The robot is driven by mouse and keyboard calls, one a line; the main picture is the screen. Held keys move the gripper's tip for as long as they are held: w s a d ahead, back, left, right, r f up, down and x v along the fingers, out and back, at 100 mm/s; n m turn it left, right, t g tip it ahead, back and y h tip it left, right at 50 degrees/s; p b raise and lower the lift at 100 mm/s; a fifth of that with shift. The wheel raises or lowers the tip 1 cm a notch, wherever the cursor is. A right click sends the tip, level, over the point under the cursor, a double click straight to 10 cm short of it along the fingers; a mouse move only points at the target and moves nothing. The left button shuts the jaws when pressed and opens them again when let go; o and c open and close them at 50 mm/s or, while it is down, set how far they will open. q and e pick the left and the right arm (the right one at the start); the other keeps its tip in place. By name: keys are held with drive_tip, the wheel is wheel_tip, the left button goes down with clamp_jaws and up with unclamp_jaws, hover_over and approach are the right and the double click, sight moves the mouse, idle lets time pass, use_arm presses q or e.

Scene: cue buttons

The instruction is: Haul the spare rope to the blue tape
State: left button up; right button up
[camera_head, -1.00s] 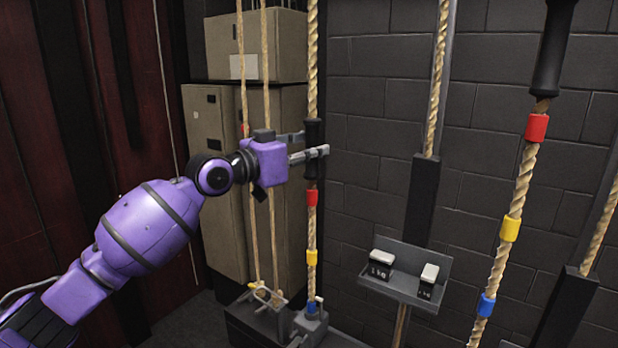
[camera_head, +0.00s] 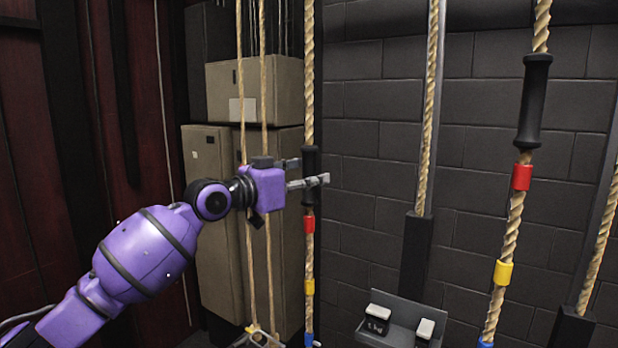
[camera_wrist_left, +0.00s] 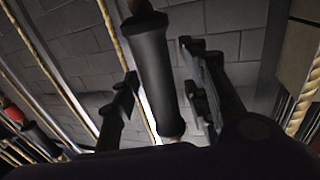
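A left rope (camera_head: 309,75) hangs in front of the cardboard boxes. It carries a black grip (camera_head: 311,160), then red tape (camera_head: 309,224), yellow tape (camera_head: 310,287) and blue tape (camera_head: 309,340) at the bottom edge. I cannot tell by looks which rope is the spare. My right gripper is out of view.
A small tray (camera_head: 398,310) with weight blocks stands between the two ropes. Other ropes run by dark counterweights (camera_head: 416,260) along the brick wall. Two thin ropes (camera_head: 264,85) pass just behind my left wrist. Cardboard boxes (camera_head: 285,90) are stacked behind.

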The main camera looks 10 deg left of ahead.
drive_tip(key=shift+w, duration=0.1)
use_arm(q)
drive_tip(key=shift+s, duration=0.1)
drive_tip(key=v, duration=1.2)
drive_tip(key=shift+r, duration=0.1)
idle(0.4)
